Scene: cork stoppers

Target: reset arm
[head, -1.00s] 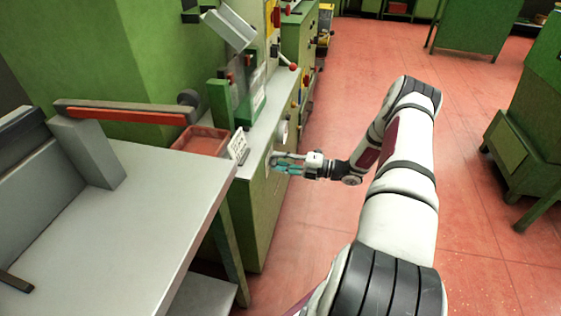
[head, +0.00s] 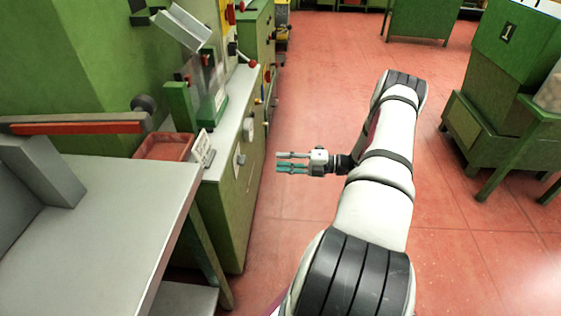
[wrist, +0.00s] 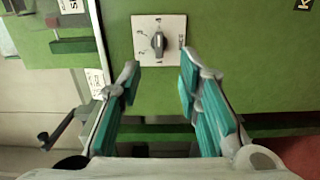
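My gripper (head: 279,161) is in front of the green machine cabinet (head: 235,195), with a gap of red floor showing between them in the head view. In the wrist view its two teal-padded fingers (wrist: 160,85) stand apart with nothing between them. A rotary dial (wrist: 158,42) on a white square plate lies beyond the fingertips on the green cabinet face. My arm is bent, with its elbow raised at the right of the gripper.
A grey metal table (head: 110,220) stands at the left. A reddish tray (head: 165,146) and a small white sign (head: 200,150) sit near the cabinet top. Another green machine (head: 500,110) stands at the right. The red floor (head: 335,60) between is clear.

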